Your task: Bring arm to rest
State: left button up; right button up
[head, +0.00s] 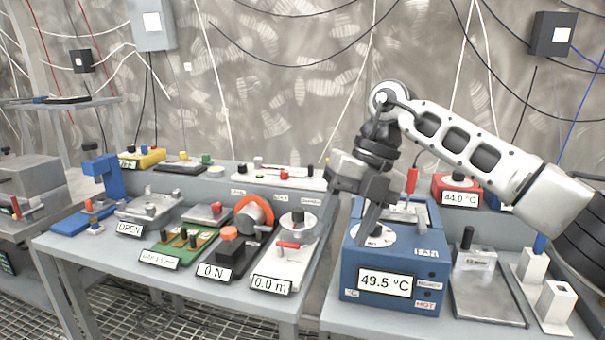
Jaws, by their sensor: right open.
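My right arm (460,140) comes in from the right, bends at a dark wrist and points its gripper down. My right gripper (344,238) is open, with its two dark fingers apart. No object shows between the fingers. My left gripper is not in view.
The left bench (110,258) bears several instruments, among them a white 0.0 m unit (286,262), a 0 N unit (231,252) and a green board (184,243). Right of the heater stand a metal plate device (486,290) and white blocks (555,300). A red 44.0 °C box (459,190) sits behind.

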jog(key=s+a+f+m+g+y, duration=0.1)
jog(key=s+a+f+m+y, duration=0.15)
jog(key=s+a+y, duration=0.4)
jog(key=s+a+f+m+g+y, duration=0.1)
jog(key=s+a+f+y, duration=0.2)
jog(key=a+y, duration=0.6)
jog(key=w+d+f+m+t+h, duration=0.1)
jog(key=d+f+m+t+h, duration=0.4)
jog(key=m+t, duration=0.6)
jog(key=d+f+m+t+h, duration=0.4)
jog(key=d+f+m+t, duration=0.25)
jog(key=m+t, duration=0.55)
jog(key=s+d+f+m+g+h, duration=0.3)
jog(key=s+d+f+m+g, duration=0.1)
jog(key=s+f, duration=0.3)
jog(key=s+d+f+m+g+h, duration=0.4)
jog(key=s+d+f, duration=0.3)
jog(key=f, duration=0.2)
jog(key=shift+s+d+f+m+g, duration=0.25)
jog(key=shift+f+m+g, duration=0.15)
jog(key=shift+m, duration=0.45)
